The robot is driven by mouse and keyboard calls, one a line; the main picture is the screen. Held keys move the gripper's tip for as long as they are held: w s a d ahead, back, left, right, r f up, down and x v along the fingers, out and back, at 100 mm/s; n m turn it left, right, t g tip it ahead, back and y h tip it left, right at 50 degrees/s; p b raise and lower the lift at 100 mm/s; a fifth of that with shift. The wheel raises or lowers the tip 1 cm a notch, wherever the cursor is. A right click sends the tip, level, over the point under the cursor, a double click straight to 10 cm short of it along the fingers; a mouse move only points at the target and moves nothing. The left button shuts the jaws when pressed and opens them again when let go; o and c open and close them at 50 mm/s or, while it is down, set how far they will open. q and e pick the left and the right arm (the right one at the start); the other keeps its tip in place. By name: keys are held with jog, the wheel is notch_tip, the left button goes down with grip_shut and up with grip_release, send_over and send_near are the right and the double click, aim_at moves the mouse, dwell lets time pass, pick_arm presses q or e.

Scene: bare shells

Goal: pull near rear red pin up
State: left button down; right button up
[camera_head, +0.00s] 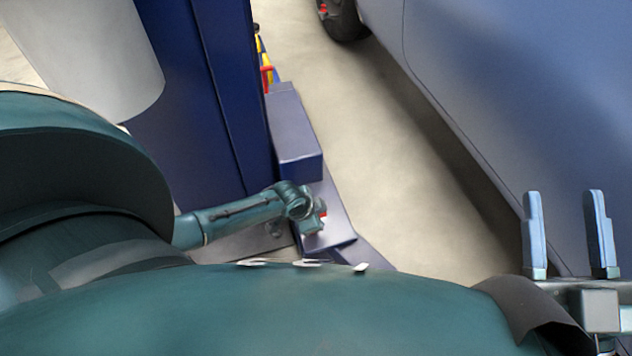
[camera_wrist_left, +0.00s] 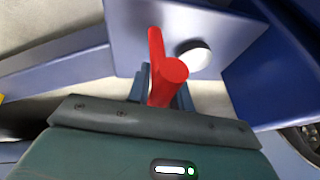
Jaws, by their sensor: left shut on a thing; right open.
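The red pin (camera_wrist_left: 171,72) shows in the left wrist view, with a round head towards the camera and a thin bar reaching up the picture. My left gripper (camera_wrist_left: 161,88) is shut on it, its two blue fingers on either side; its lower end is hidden. In the head view, a small red part of the pin (camera_head: 323,214) shows beside the end of my left arm, low by the blue column; the left fingers cannot be made out there. My right gripper (camera_head: 567,235) is open and empty at the lower right, away from the pin.
A tall blue column (camera_head: 205,95) with a box-shaped blue-grey part (camera_head: 292,135) stands beside my left arm. A blue-grey car body (camera_head: 530,100) fills the right, close to my right gripper. Bare floor (camera_head: 345,130) lies between. A second red piece (camera_head: 266,77) shows behind.

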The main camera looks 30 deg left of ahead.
pick_arm(q)
notch_tip(320, 180, up, 3)
jog(key=shift+a+r+p, duration=0.15)
jog(key=shift+r+p, duration=0.05)
jog(key=shift+p, duration=1.05)
jog(key=shift+w+f, duration=0.1)
pick_arm(e)
jog(key=f+m+h, duration=0.1)
jog(key=s+f+m+g+h, duration=0.1)
jog(key=f, duration=0.1)
jog(key=shift+s+a+f+g+h, duration=0.1)
jog(key=shift+a+f+g+h, duration=0.05)
jog(key=shift+f+g+h, duration=0.15)
jog(key=shift+r, duration=0.1)
pick_arm(q)
jog(key=c, duration=1.5)
grip_release()
jog(key=shift+o, duration=1.1)
